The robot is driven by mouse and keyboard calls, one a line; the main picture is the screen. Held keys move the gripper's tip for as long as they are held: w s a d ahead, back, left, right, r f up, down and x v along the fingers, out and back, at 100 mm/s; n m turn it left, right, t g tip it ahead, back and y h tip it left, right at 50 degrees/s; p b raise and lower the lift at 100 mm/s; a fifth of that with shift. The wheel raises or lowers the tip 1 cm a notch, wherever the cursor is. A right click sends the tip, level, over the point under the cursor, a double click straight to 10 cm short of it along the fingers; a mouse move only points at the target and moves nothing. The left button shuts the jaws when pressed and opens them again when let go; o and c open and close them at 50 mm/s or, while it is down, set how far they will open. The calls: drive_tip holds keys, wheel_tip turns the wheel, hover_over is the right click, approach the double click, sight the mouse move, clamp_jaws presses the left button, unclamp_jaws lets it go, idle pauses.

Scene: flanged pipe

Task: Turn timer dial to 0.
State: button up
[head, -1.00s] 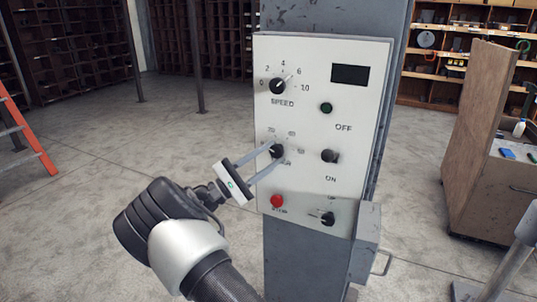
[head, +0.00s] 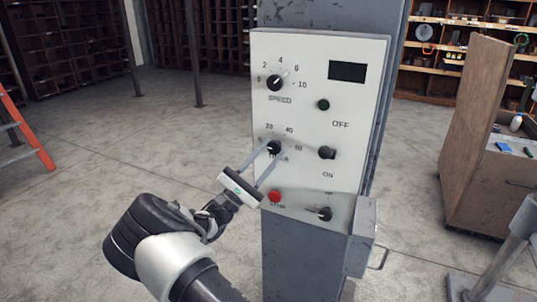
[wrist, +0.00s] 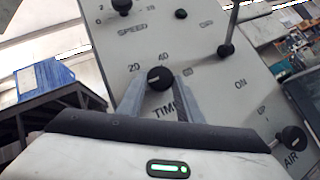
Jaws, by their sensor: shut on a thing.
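The timer dial (head: 274,147) is a small black knob on the left of the white control panel, with 0, 20, 40 and 60 printed around it. It also shows in the wrist view (wrist: 160,77), with a short pale mark toward its left; the exact setting is hard to read. My gripper (head: 273,150) reaches in from the lower left, its two grey fingers on either side of the dial and shut on it. In the wrist view the fingertips (wrist: 159,86) flank the knob, and the fingers partly cover the TIMER label and hide the 0.
The speed dial (head: 275,83) is above and the red stop button (head: 274,196) close below. The ON knob (head: 326,153), green OFF button (head: 323,104) and air knob (head: 324,214) are to the right. A wooden cart (head: 470,150) stands far right.

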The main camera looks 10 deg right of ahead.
drive_tip(key=o, duration=1)
drive_tip(key=b+v, duration=0.2)
drive_tip(key=v, duration=1.5)
drive_tip(key=shift+a+f, duration=0.15)
